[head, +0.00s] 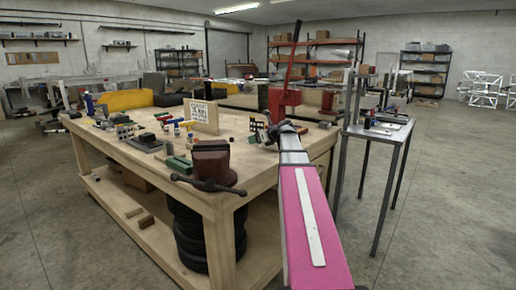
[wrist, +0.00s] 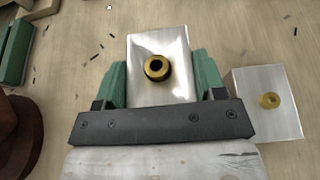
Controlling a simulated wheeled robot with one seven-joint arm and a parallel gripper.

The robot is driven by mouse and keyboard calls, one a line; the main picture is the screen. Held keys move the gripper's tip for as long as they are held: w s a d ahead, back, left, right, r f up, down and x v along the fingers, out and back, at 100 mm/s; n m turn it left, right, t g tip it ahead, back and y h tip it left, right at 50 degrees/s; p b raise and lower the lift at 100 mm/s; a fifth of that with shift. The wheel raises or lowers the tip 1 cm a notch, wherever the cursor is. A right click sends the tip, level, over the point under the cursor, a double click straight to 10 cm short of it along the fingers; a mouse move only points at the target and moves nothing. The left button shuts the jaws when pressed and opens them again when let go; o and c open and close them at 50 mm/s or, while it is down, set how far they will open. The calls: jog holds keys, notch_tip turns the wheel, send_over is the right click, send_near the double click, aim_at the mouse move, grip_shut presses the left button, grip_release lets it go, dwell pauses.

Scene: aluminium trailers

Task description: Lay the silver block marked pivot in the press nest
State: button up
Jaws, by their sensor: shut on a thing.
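A silver block with a brass bushing in its top (wrist: 172,46) sits between the green fingers of my gripper (wrist: 158,82) in the wrist view. The fingers touch it on both sides. I cannot read any marking on it. A second silver block with a brass bushing (wrist: 262,110) lies on the bench just right of my gripper. In the head view my gripper (head: 266,133) is low over the right part of the bench top, and the held block is too small to make out. A red press with a long lever (head: 284,100) stands behind it. I cannot make out its nest.
The wooden bench (head: 232,160) carries a dark red vise (head: 212,162) at its front corner, a board with a printed code (head: 201,116) and several small parts at left. A metal side table (head: 378,133) stands to the right. Dark slivers lie on the bench top.

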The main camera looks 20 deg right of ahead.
aim_at(259, 146)
jog(key=shift+w+d+f, duration=0.15)
jog(key=shift+d+f, duration=0.15)
jog(key=shift+d, duration=0.05)
jog(key=shift+f, duration=1.9)
jog(key=shift+f, duration=0.15)
jog(key=o, duration=1.1)
jog(key=shift+s+d+r, duration=0.1)
jog(key=shift+s+r, duration=0.15)
jog(key=v, duration=1.1)
jog(key=shift+o, duration=0.5)
jog(key=shift+d+r, duration=0.15)
